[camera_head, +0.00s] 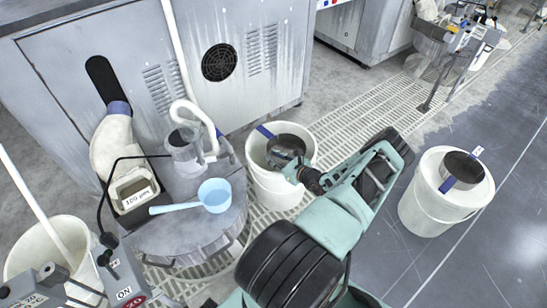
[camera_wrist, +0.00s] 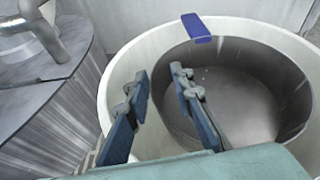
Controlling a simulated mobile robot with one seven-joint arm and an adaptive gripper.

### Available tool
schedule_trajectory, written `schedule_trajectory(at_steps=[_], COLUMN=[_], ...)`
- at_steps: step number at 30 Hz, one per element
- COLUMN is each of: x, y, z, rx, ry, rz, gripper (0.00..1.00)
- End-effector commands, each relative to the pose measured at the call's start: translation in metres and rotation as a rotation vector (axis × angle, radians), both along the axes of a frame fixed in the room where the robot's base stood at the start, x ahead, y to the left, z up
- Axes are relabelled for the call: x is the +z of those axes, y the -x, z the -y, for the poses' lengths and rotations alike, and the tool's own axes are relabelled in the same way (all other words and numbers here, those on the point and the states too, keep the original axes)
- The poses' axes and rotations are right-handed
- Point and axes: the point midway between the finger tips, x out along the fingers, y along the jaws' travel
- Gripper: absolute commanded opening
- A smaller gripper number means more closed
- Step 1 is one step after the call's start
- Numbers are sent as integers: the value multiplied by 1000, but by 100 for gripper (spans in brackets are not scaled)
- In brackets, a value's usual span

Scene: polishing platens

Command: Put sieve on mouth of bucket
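A white bucket (camera_head: 278,197) stands in the middle of the head view; its pale rim (camera_wrist: 112,75) fills much of the wrist view. A round dark metal sieve (camera_head: 290,138) with a blue tab (camera_head: 264,131) is at its mouth. In the wrist view the sieve (camera_wrist: 245,65) looks narrower than the bucket, and its blue tab (camera_wrist: 197,27) lies at the far rim. I cannot tell whether the sieve rests on the bucket. My gripper (camera_wrist: 158,85) is over the mouth, its fingers apart, with the sieve's left edge seemingly between them.
A second white bucket (camera_head: 428,205) at right has another dark sieve (camera_head: 464,167) with blue tabs on top. A round metal drum (camera_head: 190,237) at left carries a light-blue ladle (camera_head: 214,195) and a pipe. A grey machine cabinet (camera_head: 240,90) stands behind. Open dark floor (camera_head: 510,250) lies right.

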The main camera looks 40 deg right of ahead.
Motion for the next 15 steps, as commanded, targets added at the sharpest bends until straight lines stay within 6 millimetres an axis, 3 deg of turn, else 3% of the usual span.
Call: schedule_trajectory(at_steps=[15], x=[36], y=[93], z=[-5], rx=[-2], ry=[0], rz=[-2], gripper=[22])
